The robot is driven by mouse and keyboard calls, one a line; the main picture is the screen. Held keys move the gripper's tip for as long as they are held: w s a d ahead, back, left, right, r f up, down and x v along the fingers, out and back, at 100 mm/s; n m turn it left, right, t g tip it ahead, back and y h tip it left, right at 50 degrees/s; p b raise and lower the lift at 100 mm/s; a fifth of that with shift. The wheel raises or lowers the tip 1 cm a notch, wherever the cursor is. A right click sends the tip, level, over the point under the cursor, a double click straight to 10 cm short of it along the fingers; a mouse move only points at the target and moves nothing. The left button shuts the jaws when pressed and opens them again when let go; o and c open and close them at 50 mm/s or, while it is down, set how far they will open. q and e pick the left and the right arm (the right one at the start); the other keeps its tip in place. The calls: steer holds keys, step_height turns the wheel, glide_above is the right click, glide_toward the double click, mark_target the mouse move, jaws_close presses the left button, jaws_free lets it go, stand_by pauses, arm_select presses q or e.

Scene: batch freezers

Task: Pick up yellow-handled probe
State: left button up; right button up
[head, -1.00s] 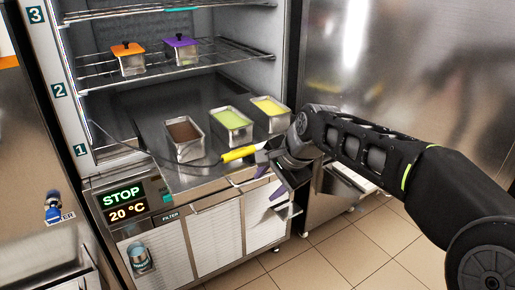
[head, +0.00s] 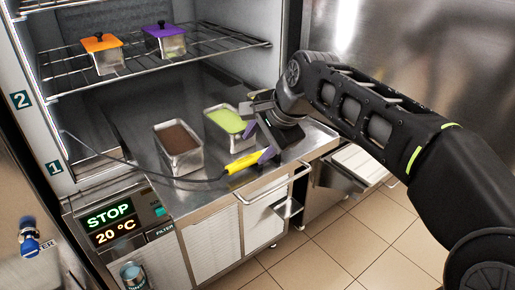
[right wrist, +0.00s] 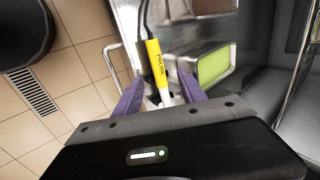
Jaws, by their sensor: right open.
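The yellow-handled probe (head: 243,163) lies at the front edge of the steel freezer floor, with its dark cable running left. In the right wrist view its yellow handle (right wrist: 156,63) points up between the two purple fingers, marked with a label, with a pale tip toward the gripper. My right gripper (head: 258,143) is open at the handle's right end, its fingers on either side of the probe's end. It also shows in the right wrist view (right wrist: 160,98). I cannot tell whether a finger touches the probe. My left gripper is not in view.
A pan of brown content (head: 180,149) and a pan of green content (head: 226,119) stand behind the probe. Orange-lidded (head: 103,54) and purple-lidded (head: 165,41) containers sit on the wire shelf (head: 200,56). Tiled floor lies to the right.

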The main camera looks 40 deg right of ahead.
mark_target(247, 160)
steer(key=shift+x, duration=1.2)
steer(key=shift+x, duration=2.65)
steer(key=shift+s+f, duration=0.1)
steer(key=shift+s, duration=0.1)
jaws_close()
